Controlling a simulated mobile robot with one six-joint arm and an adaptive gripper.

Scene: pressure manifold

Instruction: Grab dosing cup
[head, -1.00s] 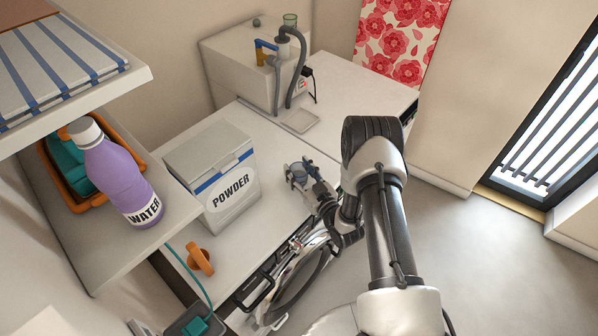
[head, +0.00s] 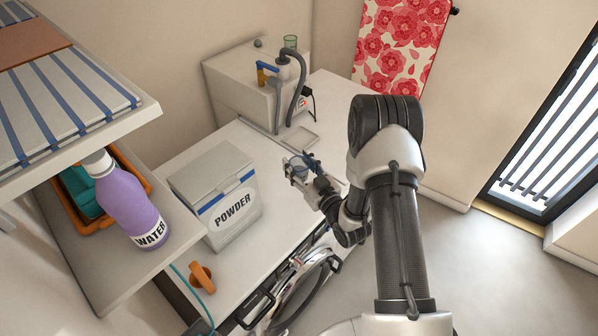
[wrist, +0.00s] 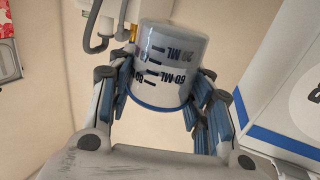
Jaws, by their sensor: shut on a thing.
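The dosing cup (wrist: 165,65) is a clear, whitish cup with dark ML markings and a blue rim, and it fills the middle of the wrist view. The markings read upside down there, with the blue rim at the lower side. My gripper (wrist: 160,95) is shut on the cup, with blue-padded fingers on both sides of it. In the head view my gripper (head: 302,168) is over the white counter, right of the powder box, and the cup shows small and partly hidden between the fingers.
The powder box (head: 220,195) stands left of my gripper. A purple water bottle (head: 128,200) and an orange knob (head: 201,277) are at the left.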

